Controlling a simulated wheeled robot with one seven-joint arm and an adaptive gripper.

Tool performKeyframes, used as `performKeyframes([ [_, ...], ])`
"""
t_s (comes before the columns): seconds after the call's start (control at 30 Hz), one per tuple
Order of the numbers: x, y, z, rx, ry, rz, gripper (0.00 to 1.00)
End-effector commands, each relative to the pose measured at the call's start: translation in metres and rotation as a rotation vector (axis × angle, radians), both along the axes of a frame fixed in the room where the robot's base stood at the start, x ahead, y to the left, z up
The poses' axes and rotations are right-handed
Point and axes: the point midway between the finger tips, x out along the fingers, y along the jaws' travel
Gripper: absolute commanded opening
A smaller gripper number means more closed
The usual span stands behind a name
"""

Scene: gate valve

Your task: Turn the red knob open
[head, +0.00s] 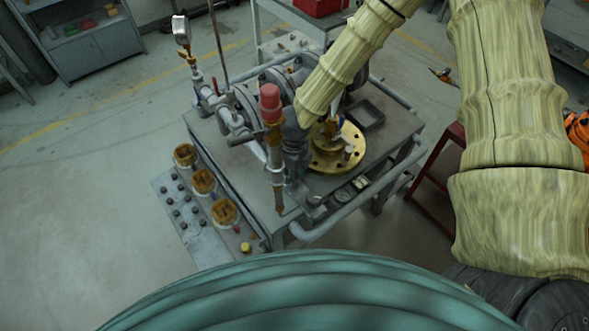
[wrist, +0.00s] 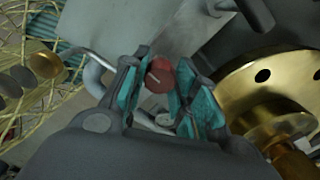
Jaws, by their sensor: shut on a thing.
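The red knob (wrist: 158,76) is round, with a pale line across its face. In the wrist view it sits between the teal-padded fingers of my gripper (wrist: 161,88), which are closed on its two sides. The pads partly cover its edges. In the head view my arm reaches down over the valve bench from the upper right, and its end is at the valve pipework. The knob cannot be made out clearly there.
The bench (head: 398,130) carries grey pipework, a brass flange (head: 338,160) beside my arm's end and an upright pipe with a red cap (head: 270,97). A pressure gauge (head: 181,29) stands at the left. Open floor lies left of the bench.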

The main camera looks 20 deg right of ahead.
Motion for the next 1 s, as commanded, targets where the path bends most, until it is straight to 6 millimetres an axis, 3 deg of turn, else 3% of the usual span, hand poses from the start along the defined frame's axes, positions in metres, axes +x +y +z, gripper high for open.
performKeyframes([
  [0.67, 0.0024, -0.0006, 0.0010, -0.001, -0.004, 0.054, 0.05],
  [0.7, 0.0024, -0.0006, 0.0010, -0.001, -0.004, 0.054, 0.36],
  [0.8, 0.0019, -0.0004, 0.0008, -0.001, -0.003, 0.054, 0.51],
  [1.0, 0.0011, 0.0000, 0.0004, -0.001, -0.002, 0.054, 0.51],
])
